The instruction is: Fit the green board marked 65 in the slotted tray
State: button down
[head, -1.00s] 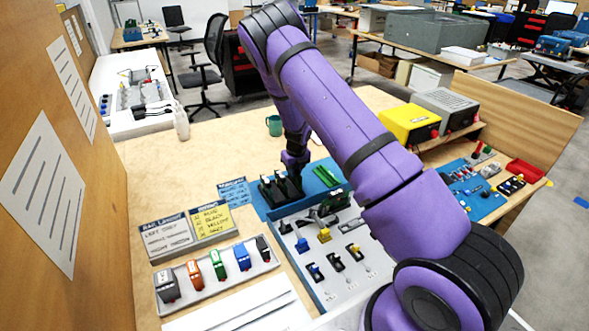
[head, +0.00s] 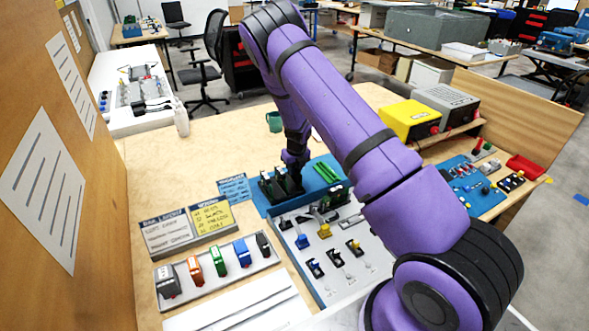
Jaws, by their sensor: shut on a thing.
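The dark slotted tray (head: 268,196) stands on a blue mat at the middle of the table, with upright dark dividers. My gripper (head: 292,172) points down right over this tray, at its back. It is shut on a board, taken to be the green board marked 65, but my gripper and the tray's dividers hide nearly all of it. No number can be read, and I cannot tell how deep in a slot the board sits. Other green boards (head: 326,172) lie on the blue mat just right of the tray.
A grey panel (head: 322,285) with small blue, yellow and black parts lies in front. A rack (head: 215,268) of coloured modules and label cards (head: 185,230) are at left. A green mug (head: 274,122) stands behind. Yellow and grey boxes (head: 410,120) are at right.

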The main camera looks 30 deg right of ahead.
jog(key=shift+f, duration=0.35)
dwell(0.3)
jog(key=c, duration=0.7)
grip_release()
jog(key=shift+o, duration=0.2)
jog(key=shift+r, duration=3.5)
